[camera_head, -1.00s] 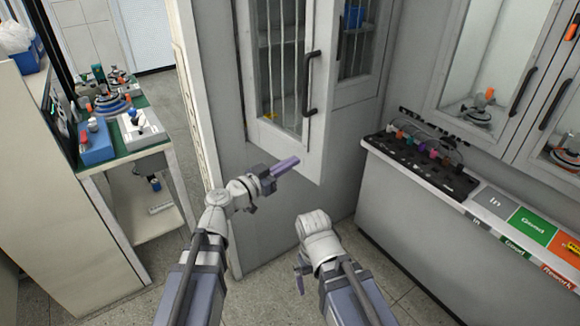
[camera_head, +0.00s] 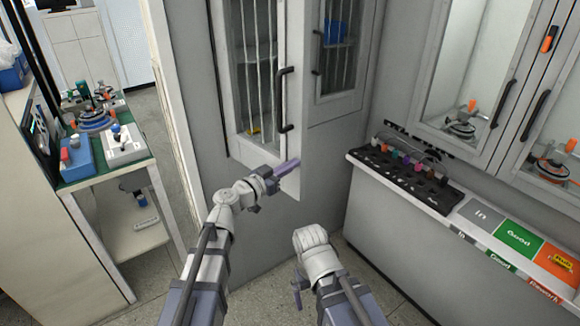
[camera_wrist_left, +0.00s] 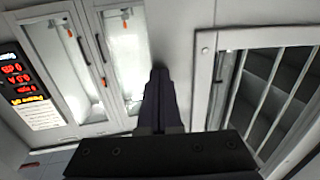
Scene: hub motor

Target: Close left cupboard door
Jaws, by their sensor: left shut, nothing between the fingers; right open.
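The left cupboard door (camera_head: 295,145) is a pale grey door with a barred glass pane and a black bar handle (camera_head: 283,99). It stands swung out from the cupboard in the head view. My left gripper (camera_head: 293,166) is shut and empty, its purple fingers overlapping the door's lower free edge. I cannot tell whether they touch it. In the left wrist view its fingers (camera_wrist_left: 158,95) point ahead, left of a framed barred pane (camera_wrist_left: 265,95). My right gripper (camera_head: 298,284) is low at the centre, open and mostly hidden by its wrist, away from the door.
A barred cupboard door (camera_head: 340,50) lies flat behind on the right. A ledge with a black rack (camera_head: 405,178) and In, Good and Rework labels runs along the right. A bench (camera_head: 75,180) with equipment stands at left. Bare floor (camera_head: 265,298) shows below.

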